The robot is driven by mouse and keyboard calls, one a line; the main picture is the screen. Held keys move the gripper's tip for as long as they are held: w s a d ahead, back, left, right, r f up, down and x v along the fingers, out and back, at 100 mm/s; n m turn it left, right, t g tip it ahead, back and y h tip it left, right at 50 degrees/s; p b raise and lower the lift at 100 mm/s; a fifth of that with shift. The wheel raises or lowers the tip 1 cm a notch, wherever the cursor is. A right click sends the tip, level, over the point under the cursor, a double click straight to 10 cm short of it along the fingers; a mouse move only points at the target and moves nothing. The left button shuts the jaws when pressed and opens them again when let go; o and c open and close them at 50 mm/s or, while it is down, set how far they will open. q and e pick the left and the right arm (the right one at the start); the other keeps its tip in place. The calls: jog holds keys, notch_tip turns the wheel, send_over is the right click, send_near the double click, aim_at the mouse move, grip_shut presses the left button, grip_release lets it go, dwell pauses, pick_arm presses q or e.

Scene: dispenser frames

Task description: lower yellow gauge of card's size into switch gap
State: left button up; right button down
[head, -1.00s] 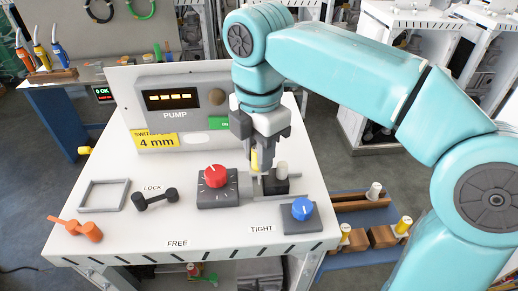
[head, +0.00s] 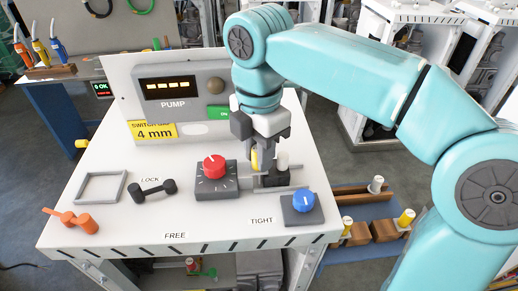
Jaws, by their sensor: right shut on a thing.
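My right gripper (head: 262,158) points down over the table and is shut on the yellow gauge (head: 254,159), of which a narrow yellow part shows between the fingers. The gauge is just right of the red knob (head: 214,166) on its grey block, beside the dark switch block (head: 276,178) with a pale post. The fingers hide the gap, so I cannot tell whether the gauge's lower end is in it. The yellow card (head: 153,131) on the pump panel reads 4 mm. My left gripper is not in view.
A blue knob (head: 303,201) on a grey plate sits at the table's front right. A black handle (head: 153,190), a grey square frame (head: 101,187) and an orange lever (head: 71,219) lie at left. Other gauges (head: 406,217) stand in wooden holders at right. The table's front middle is clear.

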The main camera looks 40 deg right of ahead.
jog(key=c, duration=0.8)
grip_release()
jog(key=shift+c, duration=0.2)
notch_tip(320, 180, up, 12)
jog(key=p, duration=0.2)
jog(key=shift+p, duration=0.35)
jog(key=shift+s+f, duration=0.1)
